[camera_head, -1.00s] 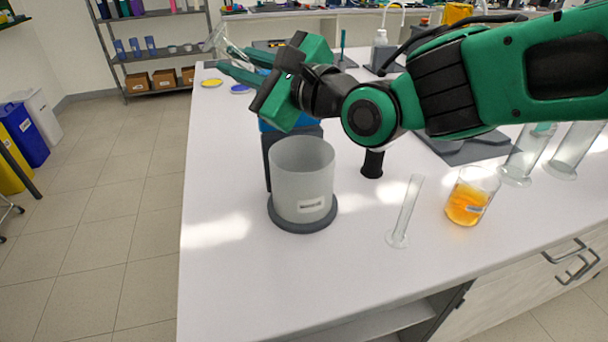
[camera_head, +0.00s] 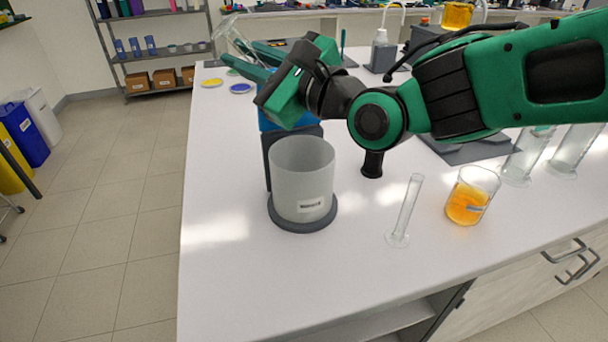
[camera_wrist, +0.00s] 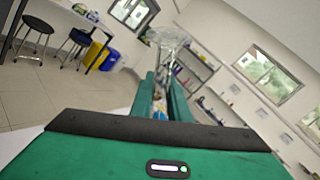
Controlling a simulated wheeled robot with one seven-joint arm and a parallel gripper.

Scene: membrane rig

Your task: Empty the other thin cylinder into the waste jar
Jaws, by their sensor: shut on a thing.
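My gripper (camera_head: 248,56) is shut on a thin clear cylinder (camera_head: 231,36), which leans up to the left in the head view, behind and above the waste jar. In the wrist view the cylinder (camera_wrist: 168,40) sticks out past the fingers (camera_wrist: 166,95), with a wide clear end farthest away. I cannot tell whether liquid is in it. The frosted waste jar (camera_head: 301,170) stands upright on a dark round base, labelled in front; its contents are hidden. Another thin cylinder (camera_head: 407,208) stands on the bench right of the jar and looks empty.
A beaker of orange liquid (camera_head: 468,203) stands right of the standing cylinder. Taller clear cylinders (camera_head: 527,152) are at the right. A blue and dark device (camera_head: 268,140) is close behind the jar. The bench (camera_head: 235,280) is clear in front and left.

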